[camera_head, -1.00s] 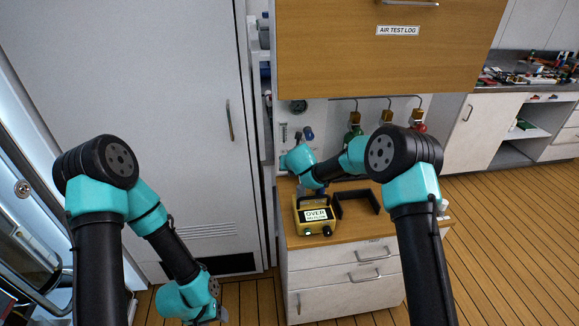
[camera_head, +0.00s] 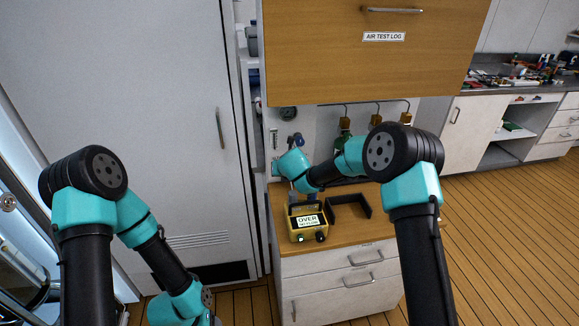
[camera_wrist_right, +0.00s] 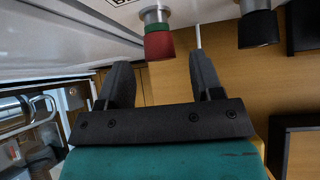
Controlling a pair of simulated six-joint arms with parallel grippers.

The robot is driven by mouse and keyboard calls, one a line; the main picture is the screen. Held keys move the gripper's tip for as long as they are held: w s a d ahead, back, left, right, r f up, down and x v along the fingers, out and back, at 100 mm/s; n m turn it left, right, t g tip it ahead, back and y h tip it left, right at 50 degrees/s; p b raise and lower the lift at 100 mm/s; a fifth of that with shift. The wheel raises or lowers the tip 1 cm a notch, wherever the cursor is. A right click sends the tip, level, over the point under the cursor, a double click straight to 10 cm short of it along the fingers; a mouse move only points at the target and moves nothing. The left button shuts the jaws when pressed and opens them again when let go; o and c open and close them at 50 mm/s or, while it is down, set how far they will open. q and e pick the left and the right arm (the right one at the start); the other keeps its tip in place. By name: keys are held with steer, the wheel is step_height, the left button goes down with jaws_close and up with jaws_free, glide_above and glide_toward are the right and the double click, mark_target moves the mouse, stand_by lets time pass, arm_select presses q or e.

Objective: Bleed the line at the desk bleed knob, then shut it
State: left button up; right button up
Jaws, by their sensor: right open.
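In the right wrist view, a knob with a red body and a dark green band (camera_wrist_right: 159,42) sticks out on a metal stem from a pale panel. A black knob (camera_wrist_right: 258,28) stands to its right. Cut-off lettering shows at the top edge, so I cannot read which is the bleed knob. My right gripper (camera_wrist_right: 160,80) is open and empty, its fingers spread either side of the red knob's line, with the knob just beyond the tips and apart from them. In the head view my right arm's end hides much of the panel above the desk (camera_head: 340,238). My left gripper is below the frame.
A yellow device reading OVER (camera_head: 307,222) and a black bracket (camera_head: 348,208) sit on the desk. A gauge (camera_head: 288,113) and gas bottles (camera_head: 344,144) are behind. A wooden cabinet marked AIR TEST LOG (camera_head: 375,60) overhangs. A thin pale rod (camera_wrist_right: 198,36) stands near one finger.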

steer(key=v, duration=1.4)
steer(key=shift+s+r, duration=0.15)
steer(key=shift+s, duration=0.15)
